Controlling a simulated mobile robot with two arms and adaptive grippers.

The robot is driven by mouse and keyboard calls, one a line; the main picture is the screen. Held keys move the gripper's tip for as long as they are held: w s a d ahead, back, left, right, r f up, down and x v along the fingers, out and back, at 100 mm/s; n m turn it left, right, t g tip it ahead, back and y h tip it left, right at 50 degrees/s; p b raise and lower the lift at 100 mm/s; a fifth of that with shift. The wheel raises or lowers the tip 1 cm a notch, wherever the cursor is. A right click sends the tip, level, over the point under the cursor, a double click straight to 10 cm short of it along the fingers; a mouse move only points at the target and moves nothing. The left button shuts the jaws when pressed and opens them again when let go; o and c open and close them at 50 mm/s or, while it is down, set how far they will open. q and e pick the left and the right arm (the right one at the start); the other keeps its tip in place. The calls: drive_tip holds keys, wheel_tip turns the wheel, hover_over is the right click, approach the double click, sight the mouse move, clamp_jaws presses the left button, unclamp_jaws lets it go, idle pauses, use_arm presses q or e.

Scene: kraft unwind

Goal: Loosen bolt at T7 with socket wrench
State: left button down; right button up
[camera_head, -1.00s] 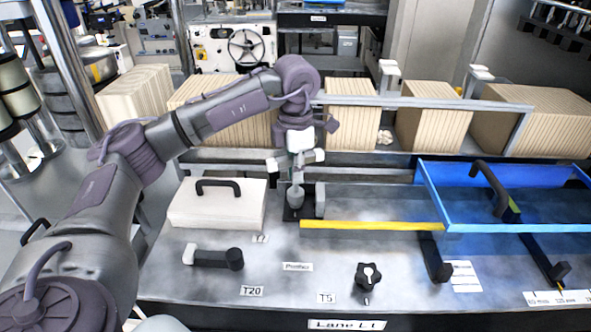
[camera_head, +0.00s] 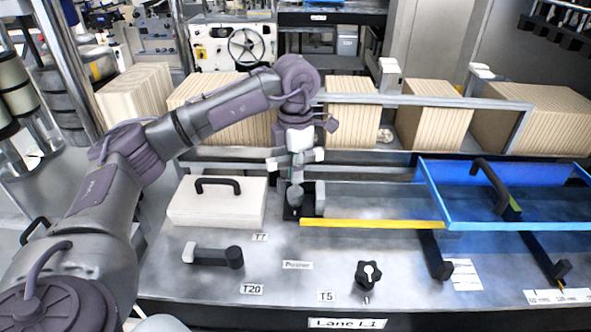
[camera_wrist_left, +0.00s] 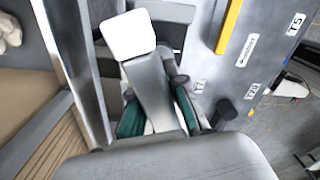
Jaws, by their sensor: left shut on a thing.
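My left gripper (camera_head: 297,160) points down over the dark block (camera_head: 291,212) at the near-left end of the yellow-edged plate. It is shut on a grey tool, which I take to be the socket wrench (camera_wrist_left: 152,85). In the left wrist view the tool lies between the green-padded fingers of the left gripper (camera_wrist_left: 158,115) and has a white end. Its rounded grey lower end reaches down to the dark block. The T7 label (camera_head: 260,237) is on the table just left of the block. The bolt is hidden, so I cannot tell whether the socket sits on it. My right gripper is not in view.
A cream box (camera_head: 218,205) with a black handle stands left of the block. A black lever (camera_head: 215,256) is by T20, and a black star knob (camera_head: 368,274) by T5. A blue tray (camera_head: 435,193) is at the right. A metal rail (camera_head: 430,101) runs behind.

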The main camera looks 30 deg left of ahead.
use_arm(q)
drive_tip(key=shift+f, duration=0.25)
idle(0.5)
drive_tip(key=shift+f+b, duration=0.2)
drive_tip(key=shift+b, duration=0.1)
idle(0.4)
drive_tip(key=shift+n, duration=2.3)
